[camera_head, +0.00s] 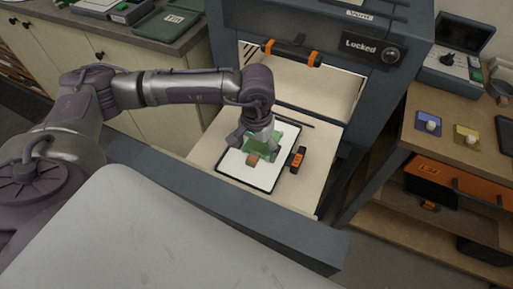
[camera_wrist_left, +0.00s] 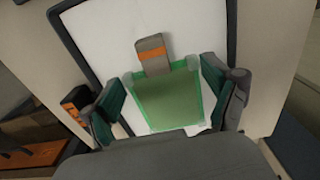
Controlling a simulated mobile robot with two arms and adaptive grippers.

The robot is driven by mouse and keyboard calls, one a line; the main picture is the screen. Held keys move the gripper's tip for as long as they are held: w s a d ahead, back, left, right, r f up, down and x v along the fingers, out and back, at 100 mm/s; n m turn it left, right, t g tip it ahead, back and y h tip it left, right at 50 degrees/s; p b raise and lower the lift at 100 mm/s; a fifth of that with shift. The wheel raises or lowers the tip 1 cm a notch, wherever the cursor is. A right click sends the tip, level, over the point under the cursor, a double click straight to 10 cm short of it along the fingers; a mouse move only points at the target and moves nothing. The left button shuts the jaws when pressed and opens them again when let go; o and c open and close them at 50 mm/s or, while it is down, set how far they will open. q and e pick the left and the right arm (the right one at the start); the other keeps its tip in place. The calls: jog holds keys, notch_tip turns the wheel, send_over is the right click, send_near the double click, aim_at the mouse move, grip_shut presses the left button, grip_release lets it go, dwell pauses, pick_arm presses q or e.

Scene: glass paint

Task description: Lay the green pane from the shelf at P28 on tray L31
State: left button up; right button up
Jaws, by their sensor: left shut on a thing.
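The green pane (camera_head: 259,137) is in my left gripper (camera_head: 262,150), over a white tray with a dark rim (camera_head: 233,170). In the left wrist view the pane (camera_wrist_left: 168,103) spans the space between the two green-padded fingers (camera_wrist_left: 165,108). A small tan tab with an orange band (camera_wrist_left: 152,55) sits at its far edge; whether it is joined to the pane I cannot tell. The tray (camera_wrist_left: 95,35) shows beneath and beyond the pane. I cannot tell whether the pane touches it. No L31 label is readable. My right gripper is not in view.
The tray lies on a pale surface in front of a dark cabinet with a "Locked" sign (camera_head: 371,47). A black and orange clip-like part (camera_head: 298,159) is at the tray's right. A blue pad (camera_head: 428,124) and a yellow pad (camera_head: 467,136) lie on the right-hand bench.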

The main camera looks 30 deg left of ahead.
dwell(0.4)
pick_arm(q)
jog(key=o, duration=0.8)
jog(key=shift+o, duration=0.6)
jog(key=shift+r, duration=0.1)
jog(key=shift+r+p, duration=1.35)
jog(key=shift+r, duration=2.1)
